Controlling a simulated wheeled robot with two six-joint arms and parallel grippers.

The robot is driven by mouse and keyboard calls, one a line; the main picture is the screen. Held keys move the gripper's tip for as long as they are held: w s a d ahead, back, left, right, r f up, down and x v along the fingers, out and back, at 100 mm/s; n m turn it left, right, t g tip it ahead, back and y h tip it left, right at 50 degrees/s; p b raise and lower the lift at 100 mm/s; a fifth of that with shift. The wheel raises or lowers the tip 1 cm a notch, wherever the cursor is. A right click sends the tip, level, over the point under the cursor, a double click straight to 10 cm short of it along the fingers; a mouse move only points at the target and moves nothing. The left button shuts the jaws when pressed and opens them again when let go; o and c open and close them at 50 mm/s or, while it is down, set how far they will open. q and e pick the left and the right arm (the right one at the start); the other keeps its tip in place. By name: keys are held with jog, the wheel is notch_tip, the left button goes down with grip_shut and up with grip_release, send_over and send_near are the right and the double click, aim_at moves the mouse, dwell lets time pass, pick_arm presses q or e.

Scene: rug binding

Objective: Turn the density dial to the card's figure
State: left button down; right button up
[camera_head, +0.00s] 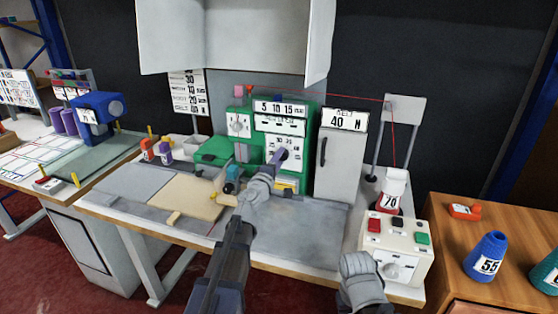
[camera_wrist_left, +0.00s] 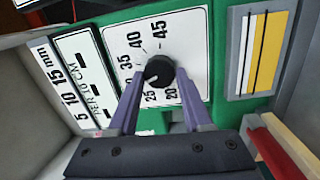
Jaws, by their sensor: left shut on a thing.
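The density dial is a black round knob (camera_wrist_left: 160,72) on a white scale plate (camera_wrist_left: 188,48) marked 20 to 45, on the green machine (camera_head: 300,112). My left gripper (camera_wrist_left: 158,88) is shut on the knob, with a purple finger on each side. In the head view my left gripper (camera_head: 281,158) reaches the machine's front and covers the dial. A light mark shows at the knob's lower left, but its exact reading is unclear. A hanging white card (camera_head: 188,92) bears several figures, too small to read surely. My right gripper's jaws are not seen.
A grey cabinet (camera_head: 338,165) with a sign reading 40 N stands right of the machine. A beige board (camera_head: 185,195) lies on the bench at left.

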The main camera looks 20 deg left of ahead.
pick_arm(q)
jog(key=shift+c, duration=1.6)
grip_release()
jog(key=s, duration=0.7)
jog(key=shift+s+a+f, duration=0.2)
jog(key=shift+s+a, duration=0.15)
